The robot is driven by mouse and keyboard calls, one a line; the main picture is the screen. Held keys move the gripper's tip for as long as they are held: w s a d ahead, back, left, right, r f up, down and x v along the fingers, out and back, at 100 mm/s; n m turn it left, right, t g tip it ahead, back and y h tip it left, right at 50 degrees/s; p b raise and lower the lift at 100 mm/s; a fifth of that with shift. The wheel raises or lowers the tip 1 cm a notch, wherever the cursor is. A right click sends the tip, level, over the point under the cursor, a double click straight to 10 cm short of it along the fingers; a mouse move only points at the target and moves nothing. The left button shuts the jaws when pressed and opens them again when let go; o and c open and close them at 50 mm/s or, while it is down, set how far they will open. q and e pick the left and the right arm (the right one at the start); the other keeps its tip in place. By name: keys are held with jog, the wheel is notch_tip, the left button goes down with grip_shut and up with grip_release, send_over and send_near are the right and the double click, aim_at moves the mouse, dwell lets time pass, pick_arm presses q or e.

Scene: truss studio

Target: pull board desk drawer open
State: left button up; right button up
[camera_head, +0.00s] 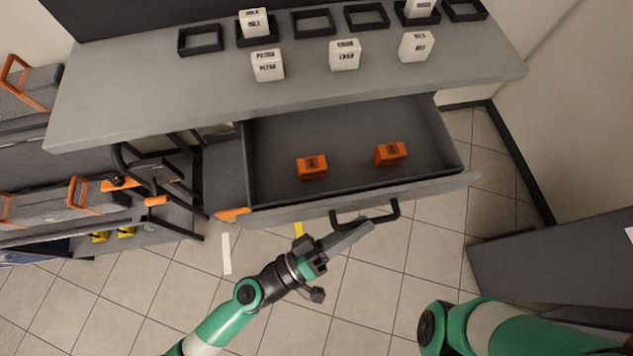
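The desk drawer (255,165) is pulled well out from under the grey desk top, and its inside shows. A black bar handle (394,209) is on its front panel (440,187). My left gripper (362,231) is at the handle, with its grey fingers overlapping the middle of the bar. The fingers look close together from this side, but I cannot tell whether they are clamped on the bar. Two orange boxes, one on the left (312,167) and one on the right (390,153), lie in the drawer. My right arm shows at the lower right; its gripper is out of view.
The desk top (200,95) carries white labelled blocks (345,55) and black square frames (313,24). A cart with grey cases and orange handles (85,195) stands at the left. A dark grey panel (550,262) is at the right. Tiled floor lies before the drawer.

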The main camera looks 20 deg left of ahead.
pick_arm(q)
jog(key=b+v, duration=0.3)
jog(key=v, duration=0.6)
jog(key=shift+s+a, duration=0.2)
